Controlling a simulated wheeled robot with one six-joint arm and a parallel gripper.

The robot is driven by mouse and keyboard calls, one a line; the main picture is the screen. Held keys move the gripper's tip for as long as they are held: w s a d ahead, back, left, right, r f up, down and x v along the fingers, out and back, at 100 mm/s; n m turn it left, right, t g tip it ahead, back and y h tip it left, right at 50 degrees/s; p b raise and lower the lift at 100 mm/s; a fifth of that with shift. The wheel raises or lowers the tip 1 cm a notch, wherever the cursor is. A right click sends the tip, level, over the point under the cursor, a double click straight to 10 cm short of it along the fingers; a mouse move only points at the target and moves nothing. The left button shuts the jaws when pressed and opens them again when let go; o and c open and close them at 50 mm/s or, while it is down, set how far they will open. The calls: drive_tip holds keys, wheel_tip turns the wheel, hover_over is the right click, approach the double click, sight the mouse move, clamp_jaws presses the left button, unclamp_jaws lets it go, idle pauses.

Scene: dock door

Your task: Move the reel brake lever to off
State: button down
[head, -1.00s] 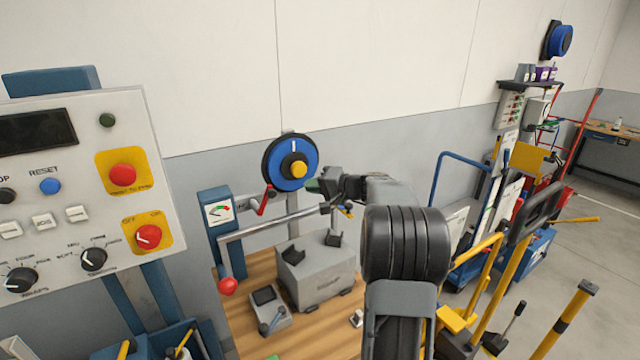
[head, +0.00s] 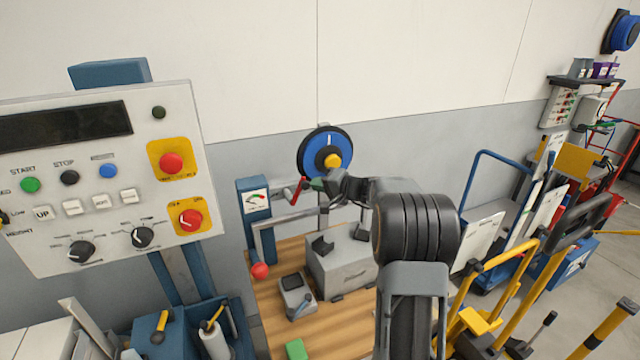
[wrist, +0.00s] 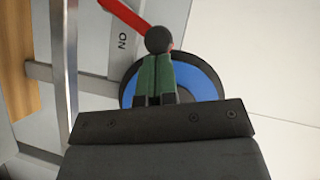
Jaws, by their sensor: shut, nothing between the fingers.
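The reel brake lever is a short red arm (head: 298,190) beside the blue and black reel (head: 312,152), on the wall side of the workbench. In the wrist view the red arm (wrist: 124,13) enters at the top and runs toward a dark ball knob (wrist: 158,40). An "ON" label shows on a grey plate beside it. My gripper (head: 318,184) is just right of the lever. In the wrist view its green fingers (wrist: 157,72) are shut and empty, with their tips at the knob. I cannot tell whether they touch it. The lever's pivot is hidden.
A blue gauge post (head: 253,205) and a grey pipe handle with a red ball (head: 260,271) stand left of the gripper. A grey block (head: 340,262) sits on the wooden bench below. A control panel (head: 100,180) fills the left; carts stand at right.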

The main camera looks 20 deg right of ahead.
drive_tip(key=shift+a, duration=0.1)
drive_tip(key=shift+a+r+n+b, duration=0.2)
drive_tip(key=shift+n+b, duration=0.1)
drive_tip(key=shift+b, duration=0.4)
